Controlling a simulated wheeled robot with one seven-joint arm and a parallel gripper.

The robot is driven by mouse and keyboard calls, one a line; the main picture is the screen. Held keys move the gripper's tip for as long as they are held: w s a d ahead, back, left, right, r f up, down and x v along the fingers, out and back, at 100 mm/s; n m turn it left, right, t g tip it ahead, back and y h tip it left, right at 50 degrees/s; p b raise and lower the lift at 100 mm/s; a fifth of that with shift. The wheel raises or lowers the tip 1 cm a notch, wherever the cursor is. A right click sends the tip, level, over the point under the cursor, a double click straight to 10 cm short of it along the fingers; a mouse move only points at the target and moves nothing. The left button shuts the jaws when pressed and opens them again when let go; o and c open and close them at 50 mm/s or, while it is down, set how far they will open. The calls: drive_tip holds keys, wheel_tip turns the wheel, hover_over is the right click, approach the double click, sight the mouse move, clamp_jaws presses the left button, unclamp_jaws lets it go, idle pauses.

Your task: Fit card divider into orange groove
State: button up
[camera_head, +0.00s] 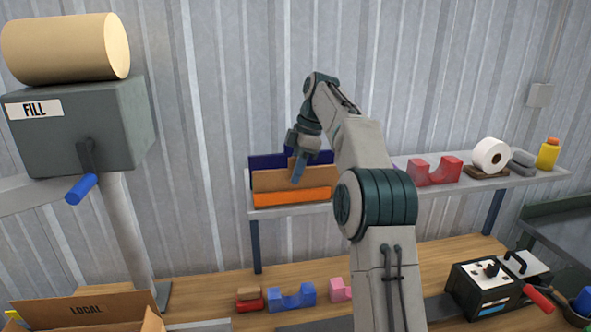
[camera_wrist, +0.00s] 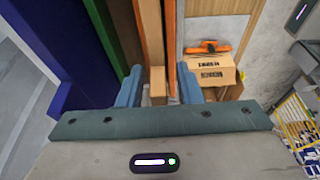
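The brown card divider (camera_head: 275,181) stands upright on the wall shelf, just behind the orange strip (camera_head: 290,197). In the wrist view the card (camera_wrist: 151,35) shows edge-on beside a thin orange edge (camera_wrist: 171,45), with a small tan block or tab (camera_wrist: 159,86) at its near end. My gripper (camera_head: 299,168) reaches down over the card from above. In the wrist view its blue fingers (camera_wrist: 159,88) are apart on either side of the card, with gaps visible beside it. The groove itself and the card's lower edge are hidden.
A navy panel (camera_head: 265,160) stands behind the card; a green panel (camera_wrist: 103,40) stands beside it. Red cradle (camera_head: 435,171) and white roll (camera_head: 491,156) are further right on the shelf (camera_head: 530,180). The workbench (camera_head: 230,283) below holds coloured blocks and an open carton (camera_head: 85,307).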

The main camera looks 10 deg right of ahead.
drive_tip(key=shift+d+r, duration=0.1)
drive_tip(key=shift+r, duration=0.45)
drive_tip(key=d, duration=1.2)
drive_tip(key=shift+r, duration=0.15)
